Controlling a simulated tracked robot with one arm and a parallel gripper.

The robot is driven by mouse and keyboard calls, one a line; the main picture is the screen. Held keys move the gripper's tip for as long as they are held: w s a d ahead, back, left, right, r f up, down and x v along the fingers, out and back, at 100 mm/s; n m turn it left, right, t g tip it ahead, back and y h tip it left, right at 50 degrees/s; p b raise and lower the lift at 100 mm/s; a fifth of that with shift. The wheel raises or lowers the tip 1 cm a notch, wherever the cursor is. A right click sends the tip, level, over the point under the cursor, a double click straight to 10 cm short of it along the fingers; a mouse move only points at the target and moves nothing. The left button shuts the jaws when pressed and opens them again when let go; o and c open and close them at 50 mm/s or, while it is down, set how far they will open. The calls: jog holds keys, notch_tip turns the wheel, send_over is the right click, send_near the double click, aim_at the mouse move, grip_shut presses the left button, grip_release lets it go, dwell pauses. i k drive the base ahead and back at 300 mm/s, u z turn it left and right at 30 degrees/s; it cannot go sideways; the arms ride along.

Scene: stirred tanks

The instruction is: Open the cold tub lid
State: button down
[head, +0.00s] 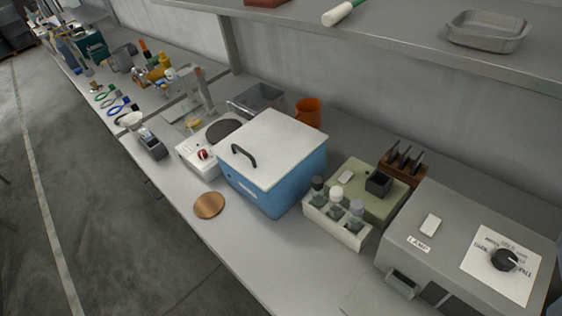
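The cold tub (283,187) is a blue box standing on the grey bench in the middle of the head view. Its white lid (279,143) lies flat on top and is closed. A black arched handle (244,155) sits near the lid's left edge. The inside of the tub is hidden by the lid. My gripper does not show in this view.
A copper disc (209,205) lies left of the tub. A white device with a red knob (203,155) and an orange cup (308,112) stand close by. A bottle rack (337,220) and a grey lamp box (466,246) are to the right. A shelf (400,40) overhangs behind.

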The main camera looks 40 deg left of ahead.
aim_at(266, 149)
jog(key=u, duration=0.05)
jog(key=k, duration=1)
jog(key=u, duration=0.95)
jog(key=i, duration=0.6)
jog(key=z, duration=0.3)
